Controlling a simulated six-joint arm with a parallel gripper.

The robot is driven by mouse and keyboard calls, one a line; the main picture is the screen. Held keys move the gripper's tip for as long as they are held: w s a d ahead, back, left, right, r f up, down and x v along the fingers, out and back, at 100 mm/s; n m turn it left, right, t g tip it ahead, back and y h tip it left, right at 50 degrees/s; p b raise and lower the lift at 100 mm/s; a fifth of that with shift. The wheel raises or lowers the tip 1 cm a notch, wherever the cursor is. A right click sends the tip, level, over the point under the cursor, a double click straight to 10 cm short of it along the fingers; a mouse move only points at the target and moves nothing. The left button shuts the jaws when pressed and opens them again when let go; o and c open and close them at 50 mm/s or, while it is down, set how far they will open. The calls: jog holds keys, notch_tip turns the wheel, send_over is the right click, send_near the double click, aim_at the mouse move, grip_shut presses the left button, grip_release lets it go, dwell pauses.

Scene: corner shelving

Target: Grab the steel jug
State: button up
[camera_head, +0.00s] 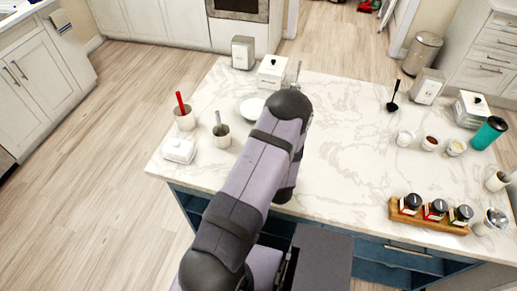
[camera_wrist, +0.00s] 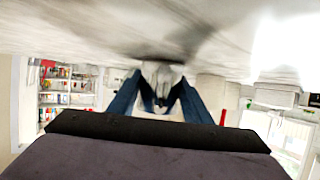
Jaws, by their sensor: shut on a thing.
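My gripper (camera_wrist: 163,88) shows in the wrist view, which is upside down, with the countertop (camera_wrist: 90,28) along the top. Its two blue fingers are shut on a small grey metallic thing, which looks like the steel jug (camera_wrist: 163,70). The jug is close to the countertop; I cannot tell whether it still touches it. Its shape is partly hidden by the fingers. In the head view my arm covers the gripper and the jug.
Left of my arm stand a crock with a red utensil (camera_head: 184,117), a grey cup (camera_head: 221,135), a white butter dish (camera_head: 179,150) and a plate (camera_head: 252,109). A spice rack (camera_head: 428,214) is at front right. The counter's middle right (camera_head: 345,150) is clear.

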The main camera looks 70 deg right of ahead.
jog(key=shift+r, duration=0.15)
jog(key=shift+r+b, duration=0.6)
jog(key=shift+r, duration=4.3)
jog(key=shift+w, duration=0.15)
